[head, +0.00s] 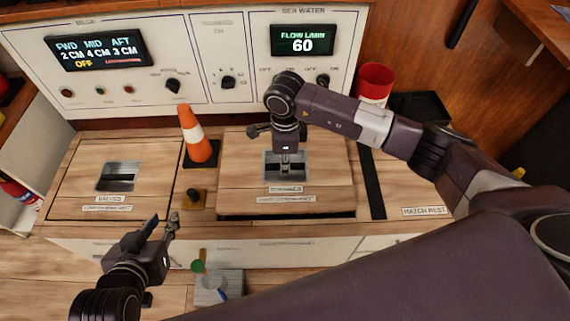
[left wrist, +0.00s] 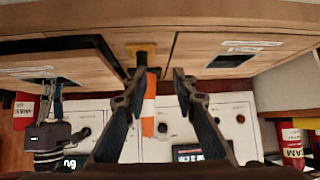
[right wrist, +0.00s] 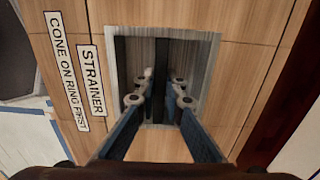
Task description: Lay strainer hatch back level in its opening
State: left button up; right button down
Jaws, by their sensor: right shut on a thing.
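The strainer hatch (head: 235,190) is a wooden panel with a metal recess and white labels. A dark gap shows along its front edge, and in the left wrist view the panel (left wrist: 70,62) stands a little above the surrounding deck. My right gripper (head: 286,160) points down into the recess and is shut on the hatch's dark grip bar (right wrist: 162,80). The strainer label (right wrist: 91,80) shows in the right wrist view. My left gripper (head: 160,226) is open and empty, in front of the deck's left part. The opening under the hatch is mostly hidden.
An orange-and-white cone (head: 198,138) stands close left of the hatch, behind a small dark-and-yellow fitting (head: 194,198). The valves hatch (head: 85,180) lies further left. A panel with displays (head: 302,41) rises behind. A red container (head: 374,84) and the hatch rest label (head: 426,211) are right.

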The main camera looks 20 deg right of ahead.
pick_arm(q)
jog(key=shift+w+d+r+t+h+b, duration=0.2)
jog(key=shift+w+d+r+t, duration=0.1)
jog(key=shift+w+r+t, duration=0.3)
jog(key=shift+w+d+r+t+h+b, duration=0.15)
jog(key=shift+w+d+r+t, duration=0.2)
jog(key=shift+w+r, duration=0.4)
pick_arm(e)
jog(key=shift+w+f, duration=0.1)
jog(key=shift+f, duration=0.3)
pick_arm(q)
jog(key=shift+w+d+r+t+h+b, duration=0.15)
jog(key=shift+w+r+t, duration=0.2)
jog(key=shift+r, duration=0.35)
jog(key=shift+w+d+r+t+b, duration=0.15)
jog(key=shift+w+r+t, duration=0.25)
jog(key=shift+r, duration=0.25)
jog(key=shift+w+d+r+t+h+b, duration=0.15)
jog(key=shift+w+r+t, duration=0.2)
jog(key=shift+r, duration=0.35)
pick_arm(e)
jog(key=shift+f, duration=0.5)
